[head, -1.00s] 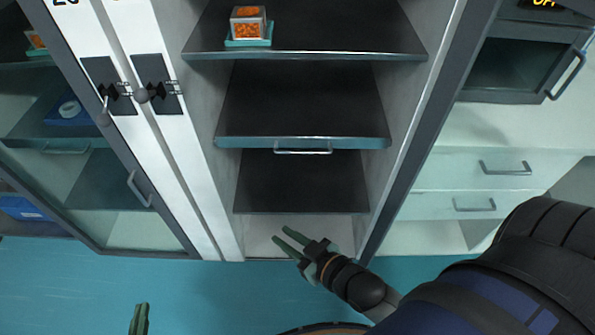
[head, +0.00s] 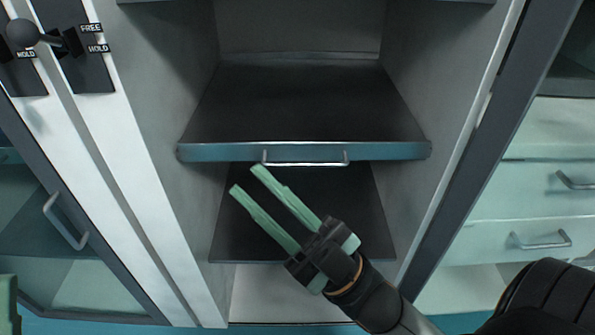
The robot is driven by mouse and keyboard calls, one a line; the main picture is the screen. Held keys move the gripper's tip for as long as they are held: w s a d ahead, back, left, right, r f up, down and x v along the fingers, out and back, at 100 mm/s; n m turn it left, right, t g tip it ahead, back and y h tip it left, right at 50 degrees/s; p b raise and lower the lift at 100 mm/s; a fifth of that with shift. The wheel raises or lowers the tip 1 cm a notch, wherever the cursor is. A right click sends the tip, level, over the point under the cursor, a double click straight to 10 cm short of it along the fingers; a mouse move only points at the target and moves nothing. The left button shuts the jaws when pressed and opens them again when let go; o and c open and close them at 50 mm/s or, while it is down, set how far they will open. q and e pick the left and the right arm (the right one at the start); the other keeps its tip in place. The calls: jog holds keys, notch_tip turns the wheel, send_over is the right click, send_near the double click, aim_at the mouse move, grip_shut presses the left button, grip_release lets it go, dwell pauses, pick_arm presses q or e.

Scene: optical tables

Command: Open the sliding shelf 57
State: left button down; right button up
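The sliding shelf (head: 200,152) is a dark board with a blue-grey front edge inside an open cabinet, and it looks pushed in. A thin metal handle (head: 305,163) runs along the middle of its front edge. My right gripper (head: 248,180) is open and empty, with its green fingers pointing up and left. Its fingertips are just below the left end of the handle in the picture; I cannot tell whether they touch. Only a green finger of my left gripper (head: 8,303) shows at the lower left edge. No shelf number is visible.
A lower dark shelf (head: 230,235) lies beneath. The cabinet's side walls (head: 165,125) stand close on both sides. At left are a latch knob (head: 22,33) and a glass door with a handle (head: 65,222). Drawers (head: 510,235) stand at right.

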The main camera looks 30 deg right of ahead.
jog(key=w+d+f+n+g+y, duration=0.3)
jog(key=w+d+f+n, duration=0.4)
jog(key=n, duration=1)
jog(key=n+y, duration=0.1)
jog(key=n, duration=1)
send_near(297, 153)
notch_tip(297, 153, up, 4)
jog(key=s+a, duration=0.1)
jog(key=a, duration=0.2)
jog(key=shift+g, duration=0.3)
jog(key=shift+r+p+x, duration=0.2)
jog(key=shift+p+x, duration=0.2)
jog(key=shift+x, duration=3.25)
jog(key=shift+s+d, duration=0.1)
jog(key=shift+s, duration=0.05)
grip_shut()
